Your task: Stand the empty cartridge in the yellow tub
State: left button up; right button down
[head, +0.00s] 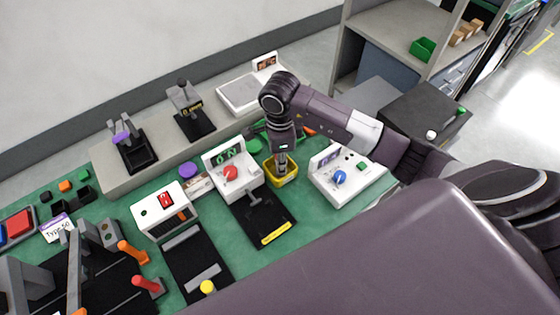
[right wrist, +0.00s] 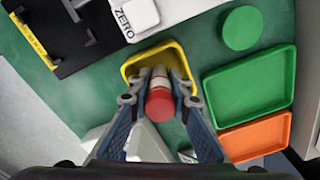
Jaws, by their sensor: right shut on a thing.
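The yellow tub (head: 288,179) stands on the green bench top, between the box with the red knob and the box with the blue knob. My right gripper (head: 282,164) points down over the tub. In the right wrist view it is shut on a small cylinder with a red end and a pale band, the cartridge (right wrist: 160,103). The yellow tub (right wrist: 150,56) lies around and behind the fingertips in that view. I cannot tell whether the cartridge touches the tub floor. In the head view the cartridge is hidden by the gripper. My left gripper is not in view.
A box with a red knob (head: 230,173) stands left of the tub, a box with a blue knob (head: 340,178) right of it. A green tray (right wrist: 248,85), an orange tray (right wrist: 258,138) and a green disc (right wrist: 242,28) lie close by.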

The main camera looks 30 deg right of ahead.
jog(key=shift+f, duration=0.25)
jog(key=c, duration=2.1)
grip_release()
jog(key=shift+r, duration=0.15)
jog(key=shift+r, duration=0.1)
notch_tip(320, 180, up, 10)
jog(key=shift+w+r+b, duration=0.1)
jog(key=shift+r+b, duration=0.15)
jog(key=shift+b, duration=1)
jog(key=shift+r, duration=0.8)
jog(key=shift+s+f, duration=0.1)
jog(key=shift+s, duration=0.1)
